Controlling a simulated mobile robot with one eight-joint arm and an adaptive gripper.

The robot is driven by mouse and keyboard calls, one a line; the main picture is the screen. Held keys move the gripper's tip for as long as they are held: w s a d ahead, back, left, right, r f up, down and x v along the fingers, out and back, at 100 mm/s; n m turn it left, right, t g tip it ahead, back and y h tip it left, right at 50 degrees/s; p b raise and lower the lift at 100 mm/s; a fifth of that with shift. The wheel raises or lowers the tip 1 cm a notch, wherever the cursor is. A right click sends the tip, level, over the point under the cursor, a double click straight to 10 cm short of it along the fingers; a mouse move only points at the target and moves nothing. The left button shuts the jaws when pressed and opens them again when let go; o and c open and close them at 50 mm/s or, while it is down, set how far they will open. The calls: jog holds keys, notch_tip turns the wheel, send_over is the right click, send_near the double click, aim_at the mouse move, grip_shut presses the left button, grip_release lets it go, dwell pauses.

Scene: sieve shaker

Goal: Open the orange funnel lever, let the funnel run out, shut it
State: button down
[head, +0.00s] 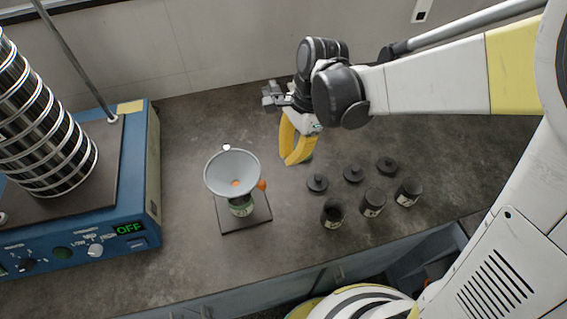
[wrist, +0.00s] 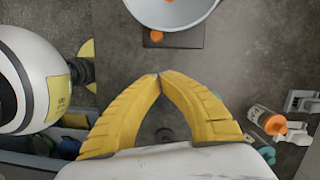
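The grey funnel (head: 217,172) stands on a dark square plate (head: 232,224), left of centre in the head view. A little orange shows at the bottom of its bowl. A jar with a green label (head: 241,207) is under it. The orange lever (head: 262,185) sticks out at the funnel's right; in the wrist view the lever (wrist: 156,36) shows just below the funnel's rim (wrist: 172,27). My yellow gripper (head: 294,162) is right of the funnel, apart from it. In the wrist view the fingertips (wrist: 159,76) meet with nothing between them. Whether the outlet is open is hidden.
A blue sieve shaker (head: 148,170) reading OFF, with a sieve stack (head: 45,140), stands at the left. Several dark jars, one here (head: 372,203), and black lids, one here (head: 353,173), are right of my gripper. The bench between funnel and shaker is clear.

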jog(key=v, duration=0.3)
jog(key=shift+w+r+p, duration=0.2)
jog(key=shift+r+p, duration=0.05)
jog(key=shift+p, duration=0.15)
jog(key=shift+d, duration=0.1)
